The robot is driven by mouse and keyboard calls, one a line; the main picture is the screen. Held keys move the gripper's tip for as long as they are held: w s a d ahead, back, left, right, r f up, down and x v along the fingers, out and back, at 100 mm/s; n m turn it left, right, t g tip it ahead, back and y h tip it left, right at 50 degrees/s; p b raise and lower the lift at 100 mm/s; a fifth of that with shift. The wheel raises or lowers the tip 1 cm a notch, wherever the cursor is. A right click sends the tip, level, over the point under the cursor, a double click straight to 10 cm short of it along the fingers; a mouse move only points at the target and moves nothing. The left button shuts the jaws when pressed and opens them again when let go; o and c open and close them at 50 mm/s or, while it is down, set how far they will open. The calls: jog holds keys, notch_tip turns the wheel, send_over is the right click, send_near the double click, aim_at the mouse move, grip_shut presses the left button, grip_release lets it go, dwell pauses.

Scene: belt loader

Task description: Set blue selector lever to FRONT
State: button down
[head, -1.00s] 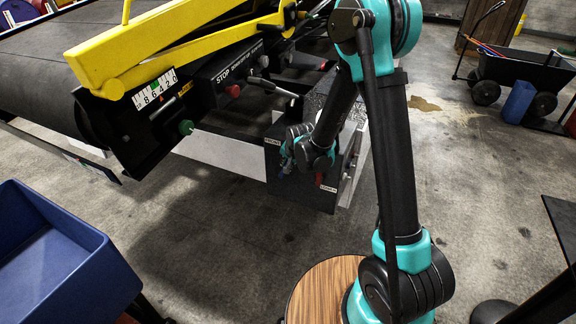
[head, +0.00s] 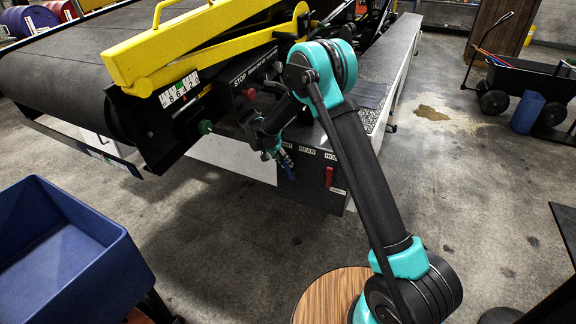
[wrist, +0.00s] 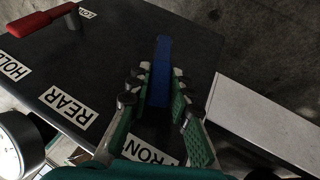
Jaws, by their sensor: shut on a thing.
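The blue selector lever (wrist: 162,62) shows in the wrist view between the two fingers of my gripper (wrist: 158,90), which is shut on it. The lever stands on the dark panel, in line with the partly covered FRONT label (wrist: 150,150). The REAR label (wrist: 69,108) lies to its left. In the head view, the blue lever (head: 291,174) shows just below my gripper (head: 283,161), at the left end of the panel's label row. The lever's base is hard to make out.
A red lever (head: 329,177) with its own label stands on the same panel to the right; it also shows at the wrist view's top left (wrist: 42,20). The yellow loader arm (head: 190,65) and a STOP button (head: 249,93) are above left. A blue bin (head: 75,260) stands at lower left.

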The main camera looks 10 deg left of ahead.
jog(key=shift+w+a+f+g+h, duration=0.2)
jog(key=shift+a+f+g+h, duration=0.1)
jog(key=shift+a+h, duration=0.4)
jog(key=shift+d, duration=0.1)
jog(key=c, duration=1.4)
grip_release()
jog(key=shift+o, duration=0.2)
jog(key=shift+d, duration=0.1)
